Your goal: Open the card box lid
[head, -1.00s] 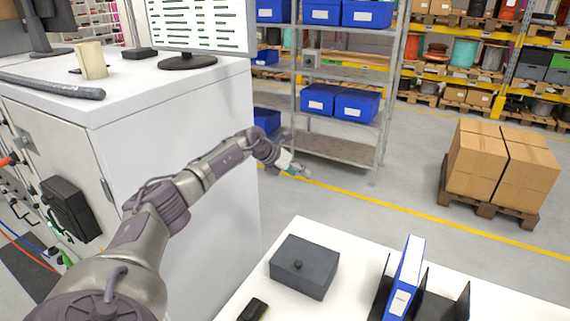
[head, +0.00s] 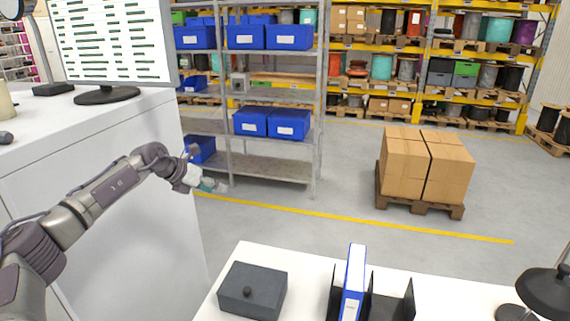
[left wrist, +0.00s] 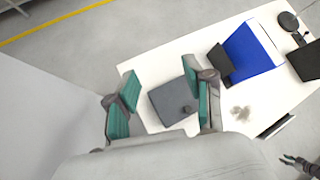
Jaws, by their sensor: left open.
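The card box is a dark grey box with a flat lid and a small round knob. In the head view the card box (head: 252,291) stands shut on the white table at the lower middle. My left gripper (head: 213,187) is above and behind it to the left, apart from it, at the end of my extended arm. In the left wrist view the teal fingers of my left gripper (left wrist: 160,104) are spread and empty, with the card box (left wrist: 165,104) seen below between them. What looks like my right gripper (left wrist: 300,164) shows small at the lower right edge there.
A blue binder (head: 354,285) in a black holder stands right of the box on the white table (head: 455,295). A black lamp (head: 552,290) is at the right. A white cabinet (head: 110,190) with a monitor (head: 112,40) is on the left.

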